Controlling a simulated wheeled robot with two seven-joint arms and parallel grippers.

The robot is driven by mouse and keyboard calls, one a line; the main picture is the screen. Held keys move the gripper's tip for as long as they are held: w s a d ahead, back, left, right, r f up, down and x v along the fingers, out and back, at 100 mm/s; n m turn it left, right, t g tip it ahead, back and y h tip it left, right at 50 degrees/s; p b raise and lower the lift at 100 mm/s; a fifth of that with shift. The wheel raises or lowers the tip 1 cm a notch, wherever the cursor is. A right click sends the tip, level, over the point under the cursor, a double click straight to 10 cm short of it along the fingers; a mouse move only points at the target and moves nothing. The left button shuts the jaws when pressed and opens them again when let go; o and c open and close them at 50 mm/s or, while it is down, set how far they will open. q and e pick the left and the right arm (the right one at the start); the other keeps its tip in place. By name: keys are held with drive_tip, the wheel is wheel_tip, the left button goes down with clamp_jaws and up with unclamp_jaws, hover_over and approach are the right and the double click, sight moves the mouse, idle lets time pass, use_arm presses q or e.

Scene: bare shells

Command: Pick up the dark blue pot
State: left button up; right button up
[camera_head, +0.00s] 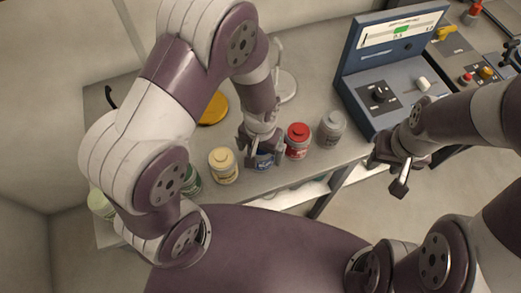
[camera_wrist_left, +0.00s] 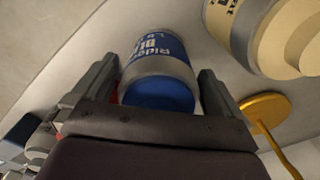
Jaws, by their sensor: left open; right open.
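The dark blue pot (camera_head: 265,161) stands near the front edge of the grey counter, partly hidden by my left gripper in the head view. In the left wrist view the dark blue pot (camera_wrist_left: 158,92) shows its blue lid, grey shoulder and blue label. My left gripper (camera_head: 262,150) is open over it, and its fingers (camera_wrist_left: 160,76) lie on either side of the pot, with a visible gap at least on the right. My right gripper (camera_head: 393,172) is open and empty, off the counter's front edge at the right.
A red pot (camera_head: 298,141) stands close to the right of the blue pot, then a grey pot (camera_head: 332,129). A cream pot (camera_head: 223,166) is to the left, then a green pot (camera_head: 193,179). An orange disc (camera_head: 214,109) lies behind. A control console (camera_head: 385,95) stands at the right.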

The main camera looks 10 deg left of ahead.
use_arm(q)
drive_tip(key=shift+d, duration=0.1)
drive_tip(key=c, duration=0.5)
drive_tip(key=shift+r, duration=0.1)
drive_tip(key=c, duration=0.8)
